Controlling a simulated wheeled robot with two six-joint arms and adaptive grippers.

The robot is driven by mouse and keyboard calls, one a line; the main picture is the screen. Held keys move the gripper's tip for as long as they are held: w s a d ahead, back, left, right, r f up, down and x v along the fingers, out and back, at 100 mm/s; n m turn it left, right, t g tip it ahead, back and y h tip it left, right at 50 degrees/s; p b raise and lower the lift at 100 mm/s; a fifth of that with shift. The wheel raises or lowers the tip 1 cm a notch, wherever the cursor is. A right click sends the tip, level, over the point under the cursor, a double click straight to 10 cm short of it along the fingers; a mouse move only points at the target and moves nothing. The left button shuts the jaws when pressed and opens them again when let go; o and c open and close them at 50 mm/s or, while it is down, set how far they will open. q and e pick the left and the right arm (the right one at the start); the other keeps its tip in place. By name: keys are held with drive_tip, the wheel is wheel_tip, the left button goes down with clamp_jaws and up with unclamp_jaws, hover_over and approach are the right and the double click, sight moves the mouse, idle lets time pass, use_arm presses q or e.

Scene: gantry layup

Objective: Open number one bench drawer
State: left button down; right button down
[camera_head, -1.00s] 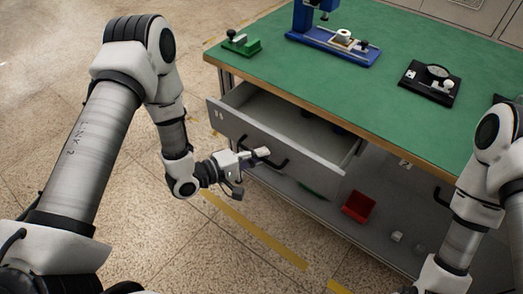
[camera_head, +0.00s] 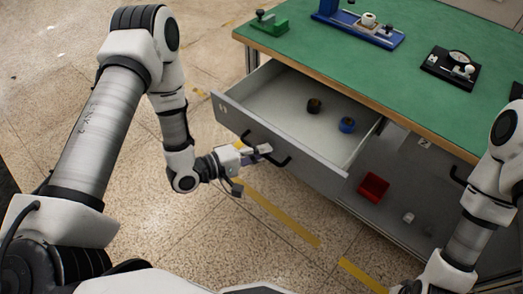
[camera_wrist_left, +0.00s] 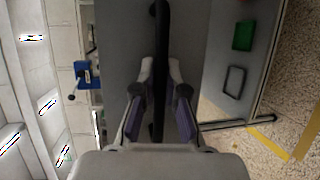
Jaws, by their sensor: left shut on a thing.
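The number one bench drawer (camera_head: 325,178) is grey, marked with a 1 at its left end, and stands well out from under the green bench top. Its black bar handle (camera_head: 285,160) runs along the front panel. My left gripper (camera_head: 262,150) is shut on the handle near its left part. In the left wrist view the handle (camera_wrist_left: 160,25) passes between the two fingers of the left gripper (camera_wrist_left: 160,80).
The green bench top (camera_head: 330,62) carries a green fixture (camera_head: 269,22), a blue fixture (camera_head: 358,27) and a black gauge base (camera_head: 448,66). A drawer marked 2 (camera_head: 425,144) is shut to the right. A red bin (camera_head: 373,187) sits low beneath. The floor before the drawer is clear.

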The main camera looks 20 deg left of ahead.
use_arm(q)
drive_tip(key=c, duration=1.5)
unclamp_jaws()
drive_tip(key=v, duration=1.2)
